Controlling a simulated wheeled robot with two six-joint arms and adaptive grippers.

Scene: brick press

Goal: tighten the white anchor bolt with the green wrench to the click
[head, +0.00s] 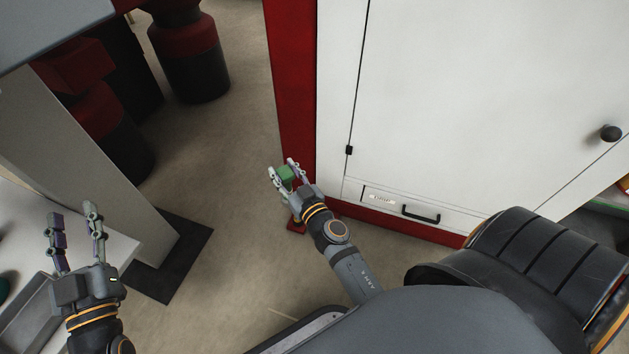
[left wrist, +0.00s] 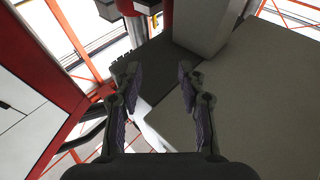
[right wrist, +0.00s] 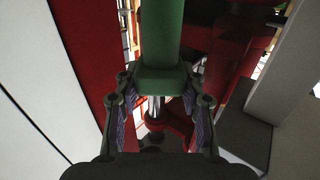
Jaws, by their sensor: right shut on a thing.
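My right gripper (head: 282,172) is shut on the green wrench (head: 286,174), low beside the red corner of the white cabinet. In the right wrist view the green wrench (right wrist: 162,40) stands between the fingers, and a bright metal shaft (right wrist: 155,107) shows below its green collar. The shaft points toward a red foot bracket (right wrist: 178,124) at floor level. I cannot make out the white anchor bolt, and whether the wrench touches it is hidden. My left gripper (head: 76,215) is open and empty at the left, near a pale bench.
The white cabinet (head: 450,90) with a red edge and a black-handled drawer fills the right side. Red and black drums (head: 190,50) stand at the back left. A pale post on a dark floor plate (head: 172,272) is at the left. Open floor lies between.

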